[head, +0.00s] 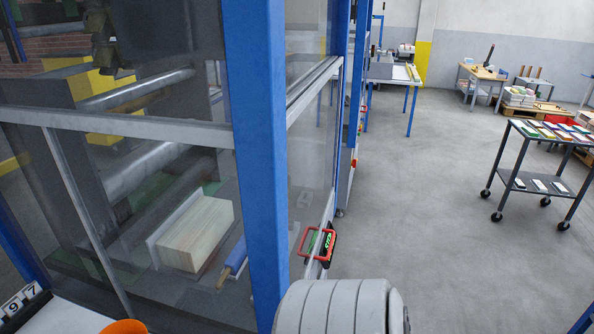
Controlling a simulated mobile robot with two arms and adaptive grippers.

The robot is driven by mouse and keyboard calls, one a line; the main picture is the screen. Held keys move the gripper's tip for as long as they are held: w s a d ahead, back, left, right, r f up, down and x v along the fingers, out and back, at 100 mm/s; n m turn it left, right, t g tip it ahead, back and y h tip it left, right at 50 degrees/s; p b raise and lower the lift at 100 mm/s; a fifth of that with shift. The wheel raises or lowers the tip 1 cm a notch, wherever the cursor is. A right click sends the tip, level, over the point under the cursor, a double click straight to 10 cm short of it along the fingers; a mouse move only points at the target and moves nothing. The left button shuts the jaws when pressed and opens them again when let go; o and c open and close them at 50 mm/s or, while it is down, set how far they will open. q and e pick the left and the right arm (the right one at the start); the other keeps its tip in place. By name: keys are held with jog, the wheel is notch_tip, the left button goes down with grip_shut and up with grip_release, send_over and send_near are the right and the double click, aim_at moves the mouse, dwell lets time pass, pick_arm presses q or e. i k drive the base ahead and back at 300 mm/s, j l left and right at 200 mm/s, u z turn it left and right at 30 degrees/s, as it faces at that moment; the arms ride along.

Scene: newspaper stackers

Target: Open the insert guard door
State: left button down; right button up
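A clear guard panel with a silver frame (311,84) stands just right of the thick blue post (256,150), seen at a steep angle. It looks closed against the machine, though its edges are partly hidden. A red handle (304,246) with a black part and green markings beside it is low on this panel's side. No label shows whether this is the insert guard door. A large pale grey rounded part, likely my own arm, fills the bottom centre below the handle. Neither gripper can be seen.
Behind the front clear panels, a pale stack (197,232) lies near metal rollers (140,90). Open grey floor (425,200) lies to the right. A dark wheeled cart (533,185) stands at the right; a workbench (388,72) stands farther back.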

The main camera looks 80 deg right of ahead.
aim_at(321, 184)
jog(key=z, duration=2.55)
